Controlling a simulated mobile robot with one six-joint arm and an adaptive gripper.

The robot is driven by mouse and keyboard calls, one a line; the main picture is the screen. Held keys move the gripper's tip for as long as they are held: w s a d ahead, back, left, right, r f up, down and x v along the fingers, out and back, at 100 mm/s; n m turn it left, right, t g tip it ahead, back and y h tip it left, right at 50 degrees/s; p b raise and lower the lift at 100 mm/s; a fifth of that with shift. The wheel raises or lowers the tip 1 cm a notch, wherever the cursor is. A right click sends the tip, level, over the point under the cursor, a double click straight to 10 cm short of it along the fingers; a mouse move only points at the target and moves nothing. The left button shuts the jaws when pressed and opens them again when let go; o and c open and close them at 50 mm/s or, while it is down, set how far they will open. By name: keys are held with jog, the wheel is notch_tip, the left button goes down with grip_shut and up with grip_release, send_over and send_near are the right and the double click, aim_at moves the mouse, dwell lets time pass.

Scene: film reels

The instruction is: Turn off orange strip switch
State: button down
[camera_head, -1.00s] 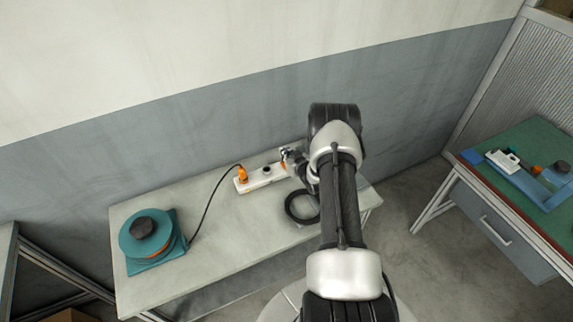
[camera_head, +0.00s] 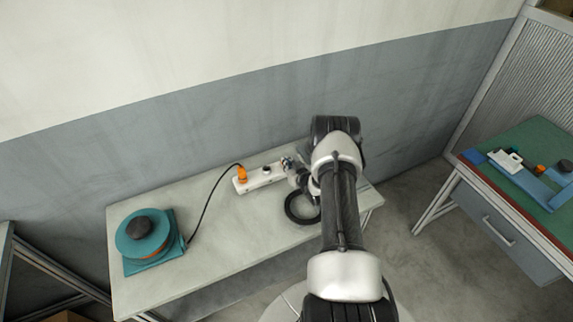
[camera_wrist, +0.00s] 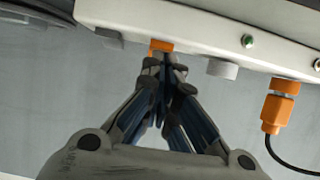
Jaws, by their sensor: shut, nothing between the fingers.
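A white power strip (camera_head: 258,180) lies on the pale bench near the wall; it also fills the top of the wrist view (camera_wrist: 200,24). Its orange switch (camera_wrist: 160,46) shows at the strip's edge in the wrist view, partly covered by my fingertips. My gripper (camera_wrist: 166,60) is shut and empty, with its tips right at the switch; I cannot tell whether they touch it. In the head view my gripper (camera_head: 288,163) is over the strip's right end and hides the switch. The switch's on or off position is not clear.
An orange plug (camera_wrist: 277,113) with a black cord sits in the strip's other end. The cord runs to a teal reel (camera_head: 146,236) on the bench's left. A black ring (camera_head: 301,208) lies near my arm. A green-topped desk (camera_head: 515,170) stands at right.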

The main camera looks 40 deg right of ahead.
jog(key=shift+w, duration=0.1)
jog(key=shift+w+d+r+b, duration=0.15)
jog(key=shift+w+r+b, duration=0.2)
jog(key=shift+w, duration=0.2)
jog(key=shift+r, duration=0.1)
